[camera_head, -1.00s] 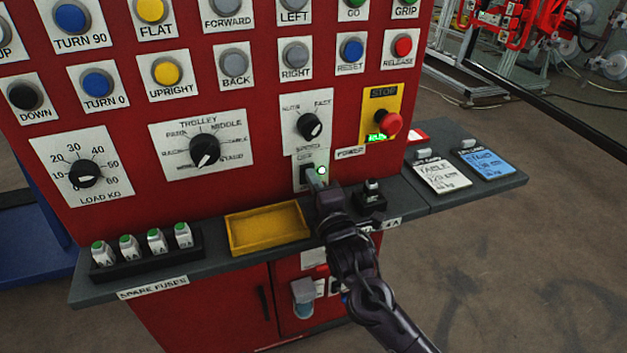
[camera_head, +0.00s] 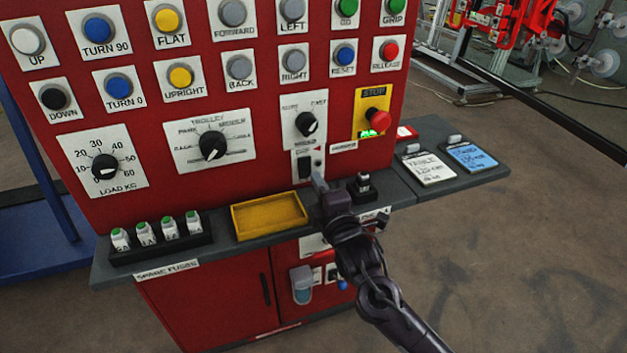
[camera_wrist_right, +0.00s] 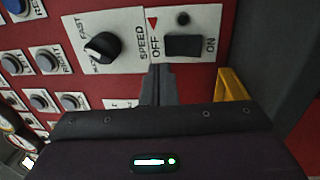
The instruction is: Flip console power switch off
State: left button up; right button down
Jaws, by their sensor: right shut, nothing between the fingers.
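The power switch (camera_head: 305,167) is a black rocker on a pale plate, low on the red console (camera_head: 240,190). It also shows in the right wrist view (camera_wrist_right: 183,46), between the words OFF and ON. The small round lamp beside it (camera_head: 318,163) is dark, as it is in the wrist view (camera_wrist_right: 183,18). My right gripper (camera_head: 318,181) is shut and empty, its tips just below the switch plate. In the wrist view its fingers (camera_wrist_right: 160,78) lie below the OFF side; contact with the plate cannot be told. My left gripper is not in view.
A grey ledge (camera_head: 420,192) runs under the panel with a yellow tray (camera_head: 268,215), a rack of fuses (camera_head: 160,238) and a black part (camera_head: 364,187) close right of my gripper. A red stop button (camera_head: 377,117) and a speed knob (camera_head: 307,124) sit above.

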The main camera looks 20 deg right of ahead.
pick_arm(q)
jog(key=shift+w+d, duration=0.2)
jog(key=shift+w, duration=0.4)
pick_arm(e)
jog(key=s, duration=0.7)
jog(key=shift+s+d+r, duration=0.3)
jog(key=shift+s+r, duration=0.05)
